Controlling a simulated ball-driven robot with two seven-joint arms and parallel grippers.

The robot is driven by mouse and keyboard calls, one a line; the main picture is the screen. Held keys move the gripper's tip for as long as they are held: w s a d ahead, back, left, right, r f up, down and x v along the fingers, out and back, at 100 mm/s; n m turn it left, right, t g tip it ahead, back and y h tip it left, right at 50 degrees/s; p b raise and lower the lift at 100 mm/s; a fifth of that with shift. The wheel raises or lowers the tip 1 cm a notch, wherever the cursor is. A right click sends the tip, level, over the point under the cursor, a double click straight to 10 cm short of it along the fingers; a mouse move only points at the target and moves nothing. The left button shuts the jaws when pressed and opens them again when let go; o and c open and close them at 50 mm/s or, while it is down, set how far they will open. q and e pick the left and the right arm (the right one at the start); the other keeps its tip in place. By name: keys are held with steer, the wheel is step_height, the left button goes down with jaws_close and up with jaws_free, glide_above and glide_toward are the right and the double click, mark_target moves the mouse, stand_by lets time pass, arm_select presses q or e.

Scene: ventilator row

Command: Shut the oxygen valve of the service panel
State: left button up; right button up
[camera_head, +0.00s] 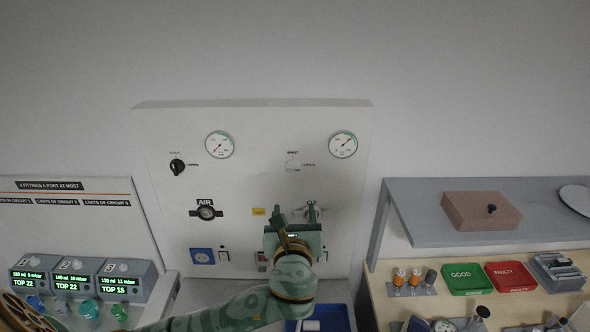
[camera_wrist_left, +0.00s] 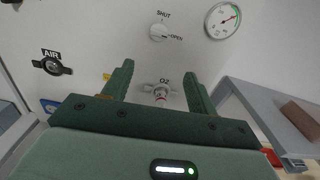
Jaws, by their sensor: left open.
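The white service panel (camera_head: 260,120) stands upright against the wall. The oxygen valve is a white round knob (camera_head: 293,165) on its right half, below a gauge (camera_head: 343,144). In the left wrist view the knob (camera_wrist_left: 158,32) has SHUT printed above it and OPEN to its right; its small dark mark appears to face OPEN. Below it is the outlet labelled O2 (camera_wrist_left: 160,92). My left gripper (camera_head: 293,215) is open and empty, in front of the panel below the knob. In the left wrist view its fingers (camera_wrist_left: 157,85) frame the outlet.
A black knob (camera_head: 177,167) and the AIR outlet (camera_head: 206,212) are on the panel's left half. Ventilator boxes (camera_head: 75,280) stand at the left. A grey shelf (camera_head: 430,225) juts out at the right, above green and red trays. The space before the white knob is clear.

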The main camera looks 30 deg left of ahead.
arm_select(q)
steer(key=s, duration=0.1)
steer(key=p, duration=0.1)
glide_toward(293, 172)
steer(key=x, duration=0.8)
steer(key=shift+w+a+p, duration=0.2)
steer(key=shift+w+p, duration=0.1)
arm_select(e)
steer(key=shift+s+r, duration=0.55)
steer(key=shift+r, duration=0.2)
arm_select(q)
steer(key=shift+s, duration=0.1)
steer(key=shift+c, duration=0.9)
steer(key=c, duration=0.8)
arm_select(e)
steer(key=shift+d, duration=0.25)
